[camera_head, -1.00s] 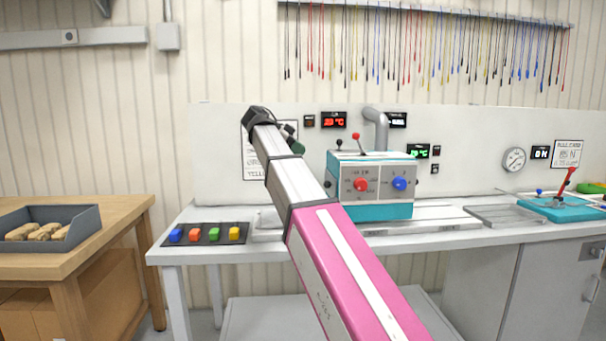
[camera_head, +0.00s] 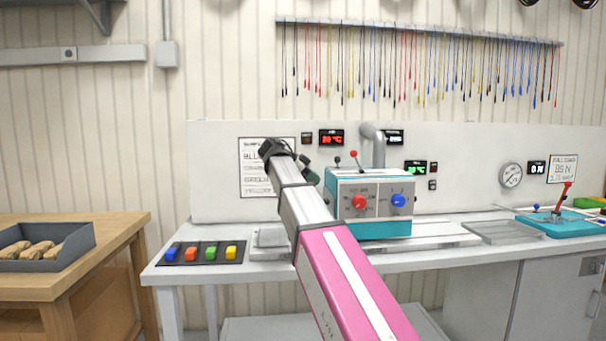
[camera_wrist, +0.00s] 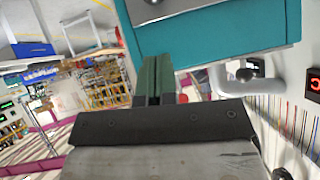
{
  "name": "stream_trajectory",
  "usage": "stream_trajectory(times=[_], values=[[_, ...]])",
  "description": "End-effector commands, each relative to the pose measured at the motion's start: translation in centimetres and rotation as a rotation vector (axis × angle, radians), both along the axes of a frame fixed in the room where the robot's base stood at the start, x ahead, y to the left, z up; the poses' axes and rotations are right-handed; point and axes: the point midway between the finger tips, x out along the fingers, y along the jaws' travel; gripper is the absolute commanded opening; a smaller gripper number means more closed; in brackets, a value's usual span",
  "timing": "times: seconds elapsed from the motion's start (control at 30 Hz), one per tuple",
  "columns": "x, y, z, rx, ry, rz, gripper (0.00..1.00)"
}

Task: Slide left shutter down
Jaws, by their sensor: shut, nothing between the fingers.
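The teal and grey machine (camera_head: 370,203) stands on the bench, with a red knob (camera_head: 359,202) and a blue knob (camera_head: 398,200) on its grey front panel. I cannot make out a part that is plainly the left shutter. My gripper (camera_head: 310,173) is just left of the machine's upper left side. Its green fingers are shut and empty in the wrist view (camera_wrist: 156,62), close to the machine's teal body (camera_wrist: 215,35); contact cannot be told.
A strip of coloured buttons (camera_head: 201,253) lies at the bench's left. A grey pipe (camera_head: 376,142) stands behind the machine. A flat metal tray (camera_head: 505,231) and a teal device (camera_head: 553,221) are to the right. A wooden table (camera_head: 105,240) with a grey bin (camera_head: 80,245) is far left.

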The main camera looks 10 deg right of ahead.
Motion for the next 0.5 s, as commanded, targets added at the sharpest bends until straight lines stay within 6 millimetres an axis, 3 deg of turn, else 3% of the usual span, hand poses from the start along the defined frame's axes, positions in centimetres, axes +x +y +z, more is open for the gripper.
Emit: stream_trajectory(times=[0.13,0.3,0.5], values=[[0.0,-2.2,-1.7,0.0,0.001,-0.001,0.0],[0.4,-2.3,-3.9,0.0,-0.001,0.001,0.0],[0.6,-2.5,-5.1,0.0,0.0,0.0,0.0]])
